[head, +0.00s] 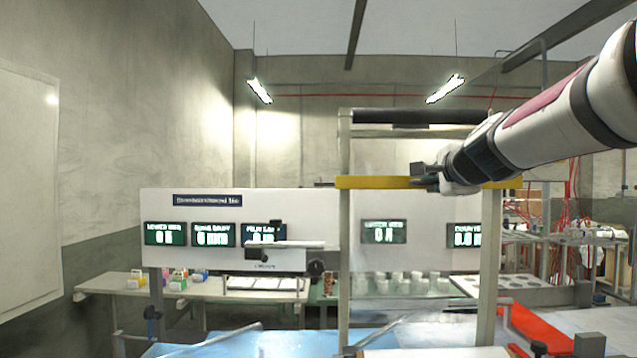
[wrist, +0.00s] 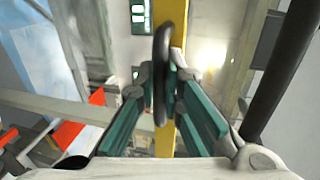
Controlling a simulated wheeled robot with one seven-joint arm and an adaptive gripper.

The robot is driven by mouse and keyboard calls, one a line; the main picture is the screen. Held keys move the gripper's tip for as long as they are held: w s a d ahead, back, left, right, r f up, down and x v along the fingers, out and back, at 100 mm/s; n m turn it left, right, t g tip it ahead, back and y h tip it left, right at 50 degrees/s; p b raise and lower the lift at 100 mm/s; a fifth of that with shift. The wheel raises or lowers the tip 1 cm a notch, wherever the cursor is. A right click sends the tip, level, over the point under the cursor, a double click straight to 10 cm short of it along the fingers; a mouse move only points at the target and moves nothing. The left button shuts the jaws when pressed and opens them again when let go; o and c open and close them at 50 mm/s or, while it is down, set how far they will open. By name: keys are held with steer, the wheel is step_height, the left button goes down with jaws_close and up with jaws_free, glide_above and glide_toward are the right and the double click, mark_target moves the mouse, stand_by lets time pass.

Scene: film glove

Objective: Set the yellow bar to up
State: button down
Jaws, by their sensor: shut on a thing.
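The yellow bar (head: 377,183) spans level between two upright posts of a frame, in the upper half of the frame and below its dark top beam. My gripper (head: 432,182) is at the bar's middle in the head view, where my wrist hides part of the bar. In the wrist view the yellow bar (wrist: 178,35) runs top to bottom behind the fingers. A black loop-shaped handle (wrist: 163,45) stands in front of the bar. My gripper (wrist: 165,85) is shut on this handle, with a finger on each side.
The frame's left post (head: 344,260) and right post (head: 488,270) flank the bar, with the dark top beam (head: 420,117) above. A white panel with lit displays (head: 165,234) stands behind. Tables with small items and a red piece (head: 540,330) lie lower down.

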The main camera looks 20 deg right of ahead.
steer(key=shift+r, duration=0.4)
steer(key=c, duration=1.7)
jaws_free()
steer(key=shift+f, duration=0.15)
steer(key=v, duration=1.2)
steer(key=shift+s+a+f, duration=0.1)
